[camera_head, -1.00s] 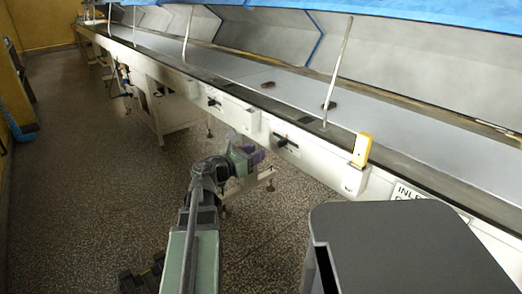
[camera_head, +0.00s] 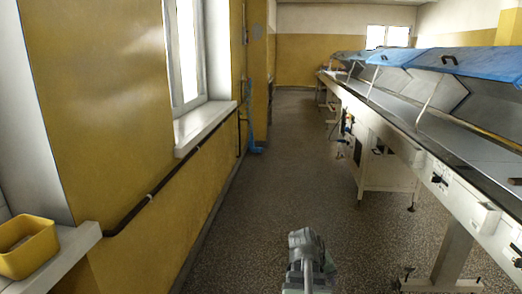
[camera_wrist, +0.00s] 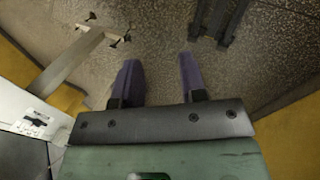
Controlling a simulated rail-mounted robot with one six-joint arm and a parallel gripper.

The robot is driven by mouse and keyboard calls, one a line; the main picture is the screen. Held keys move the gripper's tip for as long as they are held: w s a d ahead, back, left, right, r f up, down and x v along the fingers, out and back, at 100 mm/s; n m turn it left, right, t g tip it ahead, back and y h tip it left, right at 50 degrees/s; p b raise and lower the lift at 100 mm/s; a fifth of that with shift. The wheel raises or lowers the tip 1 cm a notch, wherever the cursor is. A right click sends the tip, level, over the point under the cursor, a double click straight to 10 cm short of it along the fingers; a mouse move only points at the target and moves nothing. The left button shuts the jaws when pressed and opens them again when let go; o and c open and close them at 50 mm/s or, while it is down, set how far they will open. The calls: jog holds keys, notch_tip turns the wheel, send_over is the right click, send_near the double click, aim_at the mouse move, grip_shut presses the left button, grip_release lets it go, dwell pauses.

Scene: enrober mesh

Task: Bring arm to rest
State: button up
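My gripper (camera_wrist: 160,64) shows in the wrist view with its two purple fingers apart and nothing between them. Beyond the fingers is the speckled floor (camera_wrist: 160,25). In the head view my arm stands at the bottom centre, over the aisle floor (camera_head: 290,190), apart from the conveyor line. The fingers cannot be made out in the head view.
The long white conveyor line (camera_head: 428,152) with blue-topped covers (camera_head: 470,62) runs along the right. A yellow wall (camera_head: 100,110) with a pipe and a windowsill (camera_head: 205,125) is on the left. A yellow bin (camera_head: 28,250) sits on a ledge at lower left. The aisle between is clear.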

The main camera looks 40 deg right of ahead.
jog(key=w+a+f+n+t+y, duration=0.1)
jog(key=w+a+y, duration=0.1)
jog(key=w+a, duration=0.65)
jog(key=w+a+f+n+t+y, duration=0.15)
jog(key=w+a, duration=0.45)
jog(key=a, duration=0.6)
jog(key=w+a+n, duration=0.3)
jog(key=a+n, duration=0.2)
jog(key=a, duration=1.3)
notch_tip(320, 180, up, 22)
jog(key=a+p, duration=0.1)
jog(key=p, duration=1.9)
jog(key=shift+w+f+p, duration=0.2)
jog(key=shift+f+p, duration=0.05)
jog(key=shift+p, duration=0.05)
jog(key=shift+t+y, duration=0.25)
